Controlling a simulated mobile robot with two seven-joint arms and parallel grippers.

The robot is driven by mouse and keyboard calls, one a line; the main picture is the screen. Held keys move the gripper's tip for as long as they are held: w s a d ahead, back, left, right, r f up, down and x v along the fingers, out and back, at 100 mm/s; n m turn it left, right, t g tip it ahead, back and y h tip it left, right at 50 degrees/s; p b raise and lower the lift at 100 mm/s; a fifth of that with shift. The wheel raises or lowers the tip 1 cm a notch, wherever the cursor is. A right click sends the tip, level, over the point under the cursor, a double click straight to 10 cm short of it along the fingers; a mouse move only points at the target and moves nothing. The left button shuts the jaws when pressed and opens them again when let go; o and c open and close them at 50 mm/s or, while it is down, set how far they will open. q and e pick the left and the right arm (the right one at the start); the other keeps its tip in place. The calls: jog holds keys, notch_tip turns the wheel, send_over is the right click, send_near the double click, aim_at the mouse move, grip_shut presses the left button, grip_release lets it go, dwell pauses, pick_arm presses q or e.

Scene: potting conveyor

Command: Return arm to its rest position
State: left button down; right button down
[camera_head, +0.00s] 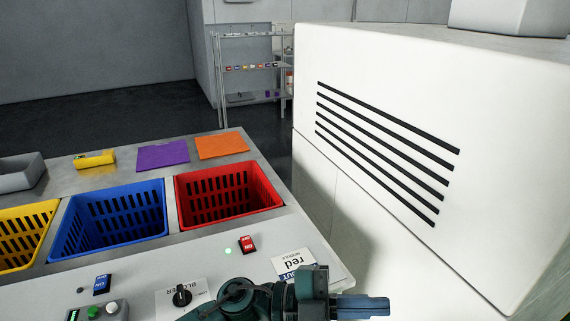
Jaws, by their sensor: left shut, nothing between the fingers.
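My left gripper (375,306) is at the bottom of the head view, right of centre. Its dark teal wrist lies over the front right corner of the grey worktop (215,258), and its fingers point right, past the edge. The fingers are shut together with nothing held. Most of my left arm is below the picture. My right gripper is not in view.
Yellow (22,232), blue (112,216) and red (222,195) baskets sit in the worktop. A red switch (247,243), blue switch (102,284) and black knob (182,295) are near the arm. A large white cabinet (400,130) stands close on the right.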

pick_arm(q)
jog(key=w+a+f+n+t+y, duration=0.3)
jog(key=a+n+t, duration=0.3)
jog(key=n+t, duration=0.3)
jog(key=w+a+f+n+t+y, duration=0.3)
jog(key=w+a+n+t, duration=0.15)
jog(key=n+t, duration=0.5)
jog(key=s+a+f+n+g+y, duration=0.2)
jog(key=s+a+f+n+y, duration=0.2)
jog(key=a+f, duration=0.4)
jog(key=s+a+f+n+g+y, duration=0.3)
jog(key=s+a+f+y, duration=0.3)
jog(key=f, duration=0.4)
jog(key=s+a+n, duration=0.1)
jog(key=s, duration=0.1)
jog(key=shift+s+a+f, duration=0.3)
jog(key=shift+a+f, duration=0.05)
jog(key=shift+f, duration=0.05)
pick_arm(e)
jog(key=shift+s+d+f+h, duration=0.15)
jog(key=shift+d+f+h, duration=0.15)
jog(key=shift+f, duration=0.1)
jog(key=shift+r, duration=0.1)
